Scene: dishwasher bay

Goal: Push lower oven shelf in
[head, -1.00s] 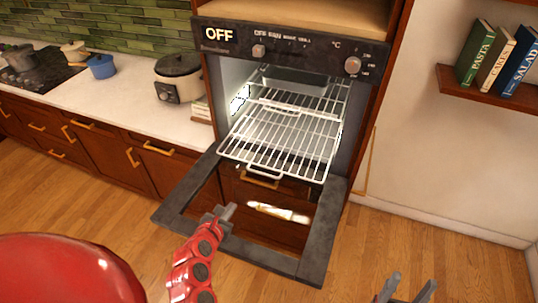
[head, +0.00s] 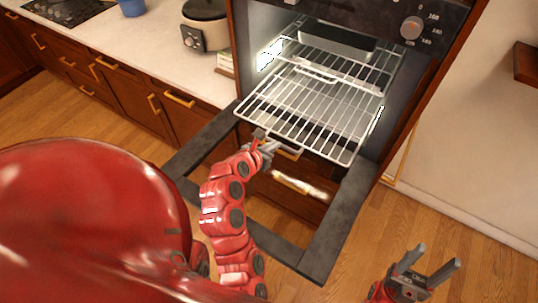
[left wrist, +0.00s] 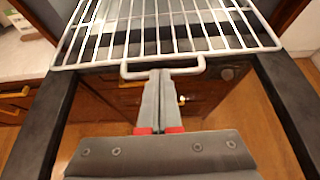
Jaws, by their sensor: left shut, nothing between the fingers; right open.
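The lower oven shelf (head: 308,108) is a white wire rack sticking out of the oven over the open door. Its front loop handle shows in the left wrist view (left wrist: 163,72). My left gripper (head: 264,140) is shut and empty, with its fingertips at the front edge of the rack. In the left wrist view its fingertips (left wrist: 160,75) are right at the handle loop; I cannot tell whether they touch it. My right gripper (head: 432,262) is open and empty at the lower right, well away from the rack. The oven (head: 395,75) stands open.
The open oven door (head: 345,225) is a dark frame lying flat below the rack. An upper rack (head: 372,68) holds a metal pan (head: 338,40). A rice cooker (head: 207,25) stands on the counter (head: 165,50) at left. The floor at right is clear.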

